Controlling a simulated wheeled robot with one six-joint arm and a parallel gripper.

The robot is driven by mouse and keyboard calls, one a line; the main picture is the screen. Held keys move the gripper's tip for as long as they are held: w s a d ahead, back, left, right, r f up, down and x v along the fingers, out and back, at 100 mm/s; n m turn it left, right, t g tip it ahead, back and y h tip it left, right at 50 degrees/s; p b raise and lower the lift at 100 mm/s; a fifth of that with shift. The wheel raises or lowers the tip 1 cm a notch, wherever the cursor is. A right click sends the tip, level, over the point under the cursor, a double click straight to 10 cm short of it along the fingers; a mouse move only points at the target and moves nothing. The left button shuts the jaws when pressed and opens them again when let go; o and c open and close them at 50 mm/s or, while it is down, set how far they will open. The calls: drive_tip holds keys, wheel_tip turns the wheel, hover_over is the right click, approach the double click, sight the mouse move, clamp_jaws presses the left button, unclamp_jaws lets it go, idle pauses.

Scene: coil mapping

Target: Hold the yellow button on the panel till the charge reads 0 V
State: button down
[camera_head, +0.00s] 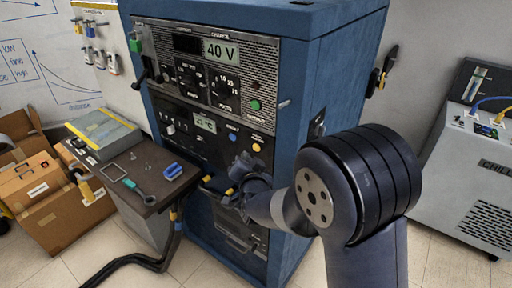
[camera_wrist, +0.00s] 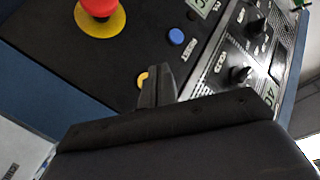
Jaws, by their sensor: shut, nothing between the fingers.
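The yellow button (camera_head: 256,147) is on the lower front panel of the blue cabinet. In the wrist view the yellow button (camera_wrist: 142,79) shows only in part, behind my fingertips. My gripper (camera_head: 243,160) is shut and empty, just below and left of the button in the head view. In the wrist view my gripper (camera_wrist: 154,72) points at the panel beside the button; I cannot tell whether it touches. The charge display (camera_head: 220,52) reads 40 V.
A blue reset button (camera_wrist: 176,37) and a red mushroom knob (camera_wrist: 98,7) on a yellow plate are near my fingers. A green button (camera_head: 255,105) is higher up. A side table (camera_head: 150,205) with tools stands at left, a grey chiller (camera_head: 470,180) at right.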

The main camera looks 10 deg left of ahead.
drive_tip(key=shift+w+d+b, duration=0.2)
drive_tip(key=shift+w, duration=0.25)
drive_tip(key=shift+w+d+b, duration=0.15)
drive_tip(key=shift+w+d, duration=0.05)
drive_tip(key=shift+w, duration=0.25)
drive_tip(key=shift+w+d+f, duration=0.1)
drive_tip(key=shift+w, duration=0.05)
idle(1.4)
drive_tip(key=shift+w+b, duration=0.25)
drive_tip(key=shift+b, duration=0.3)
drive_tip(key=shift+w+d+b, duration=0.25)
drive_tip(key=shift+w+b, duration=0.1)
idle(0.3)
idle(4.0)
drive_tip(key=shift+s+a, duration=0.35)
drive_tip(key=shift+s, duration=0.4)
